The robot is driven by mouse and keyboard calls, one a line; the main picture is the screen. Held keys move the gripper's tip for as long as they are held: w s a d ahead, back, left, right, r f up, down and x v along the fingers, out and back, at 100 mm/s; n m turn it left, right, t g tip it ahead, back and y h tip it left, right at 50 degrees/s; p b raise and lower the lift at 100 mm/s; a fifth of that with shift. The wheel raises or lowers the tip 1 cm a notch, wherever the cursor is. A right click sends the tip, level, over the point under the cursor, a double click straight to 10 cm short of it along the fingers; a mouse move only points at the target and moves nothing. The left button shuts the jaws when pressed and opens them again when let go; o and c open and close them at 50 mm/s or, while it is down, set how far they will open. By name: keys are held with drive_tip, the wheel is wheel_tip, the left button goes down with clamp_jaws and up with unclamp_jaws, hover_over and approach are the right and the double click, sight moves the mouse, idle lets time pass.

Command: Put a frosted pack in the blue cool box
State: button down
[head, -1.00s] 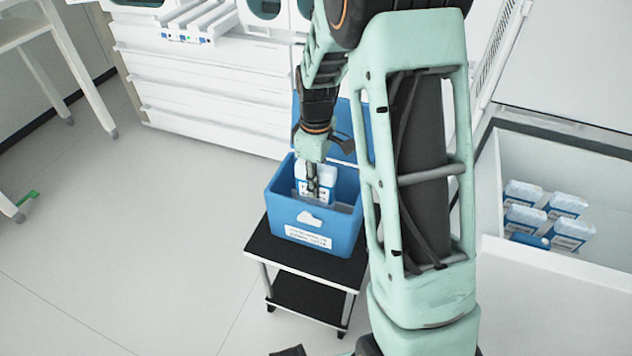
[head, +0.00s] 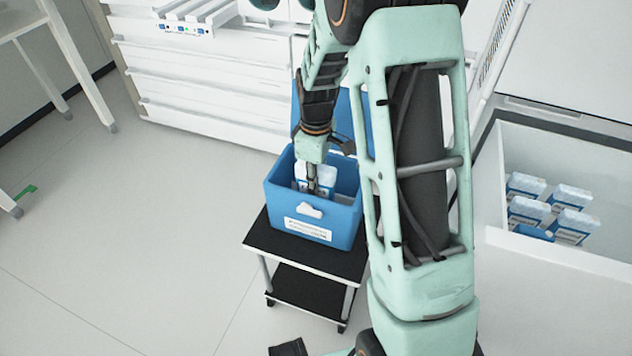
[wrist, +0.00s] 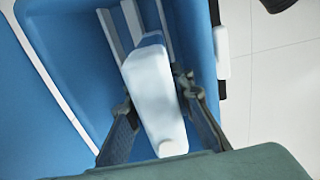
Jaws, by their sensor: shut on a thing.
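The blue cool box (head: 286,204) stands open on a small black-topped cart, its lid raised at the back. My gripper (head: 312,186) reaches down into the box from above. It is shut on a white frosted pack (head: 326,178) with a blue label, which is upright and inside the box walls. In the wrist view the pack (wrist: 152,95) sits between the two dark fingers of my gripper (wrist: 158,112), with the blue box wall (wrist: 70,60) around it. Whether the pack touches the box floor cannot be told.
Several more frosted packs (head: 528,208) stand in a white open chest (head: 575,256) at the right. The cart (head: 270,244) carries the box. White drawers (head: 205,95) stand behind it.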

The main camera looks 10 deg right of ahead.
drive_tip(key=shift+f, duration=0.1)
drive_tip(key=shift+f+b, duration=0.8)
drive_tip(key=shift+f, duration=0.3)
drive_tip(key=shift+f, duration=0.1)
drive_tip(key=shift+f+b, duration=0.9)
drive_tip(key=shift+f, duration=0.45)
drive_tip(key=shift+f, duration=0.1)
drive_tip(key=shift+f, duration=0.25)
drive_tip(key=c, duration=1.6)
unclamp_jaws()
